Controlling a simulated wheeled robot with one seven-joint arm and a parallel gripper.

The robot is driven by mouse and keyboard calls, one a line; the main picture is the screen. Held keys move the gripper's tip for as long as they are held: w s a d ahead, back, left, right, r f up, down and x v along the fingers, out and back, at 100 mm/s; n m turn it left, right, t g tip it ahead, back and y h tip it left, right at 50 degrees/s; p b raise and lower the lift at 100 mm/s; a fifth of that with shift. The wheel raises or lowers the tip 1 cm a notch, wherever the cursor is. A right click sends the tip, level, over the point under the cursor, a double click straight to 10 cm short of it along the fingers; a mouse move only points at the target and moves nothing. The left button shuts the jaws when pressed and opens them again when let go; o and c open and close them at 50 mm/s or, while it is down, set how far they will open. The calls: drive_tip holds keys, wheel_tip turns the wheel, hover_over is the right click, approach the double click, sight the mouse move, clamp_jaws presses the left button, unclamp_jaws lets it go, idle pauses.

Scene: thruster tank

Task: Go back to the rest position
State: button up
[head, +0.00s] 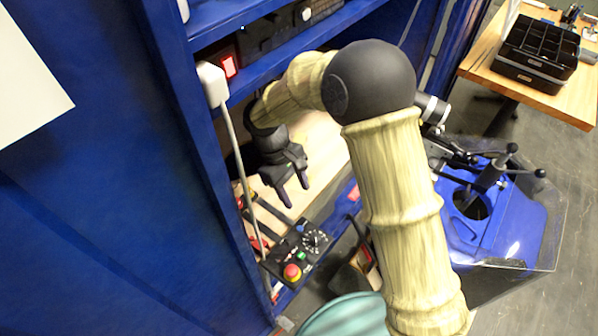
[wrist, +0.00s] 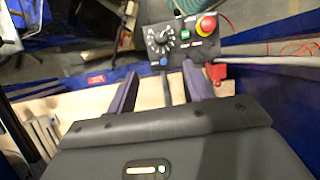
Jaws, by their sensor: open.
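My gripper (head: 291,190) hangs in front of the blue cabinet's lower bay, its two dark fingers apart and pointing down. In the wrist view the two fingers of my gripper (wrist: 160,85) are spread with nothing between them. Beyond the fingertips is a black control panel (head: 297,250) with a dial, a green button and a red stop button. The panel also shows in the wrist view (wrist: 178,52). My gripper is above the panel and looks apart from it.
The blue cabinet (head: 90,150) walls in my arm on the left, with a shelf (head: 275,52) above the gripper. A blue machine (head: 500,225) with a clear guard stands at right. A wooden table (head: 560,98) holds black trays (head: 538,52). Grey floor (head: 575,180) lies between.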

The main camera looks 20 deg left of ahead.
drive_tip(key=s+d+r+m+t+y+p, duration=0.1)
drive_tip(key=d+r+m, duration=0.2)
drive_tip(key=d, duration=0.6)
drive_tip(key=s+d+r+m+t+y+p, duration=0.1)
drive_tip(key=d+r+m, duration=0.3)
drive_tip(key=d, duration=0.6)
drive_tip(key=s+d+r+m+t+y+p, duration=0.1)
drive_tip(key=s+d+r+m+t+y, duration=0.1)
drive_tip(key=d+m, duration=0.4)
drive_tip(key=d+r, duration=0.1)
drive_tip(key=d, duration=0.3)
drive_tip(key=shift+r+m, duration=0.3)
drive_tip(key=shift+s, duration=0.1)
drive_tip(key=c, duration=0.3)
drive_tip(key=shift+c, duration=0.2)
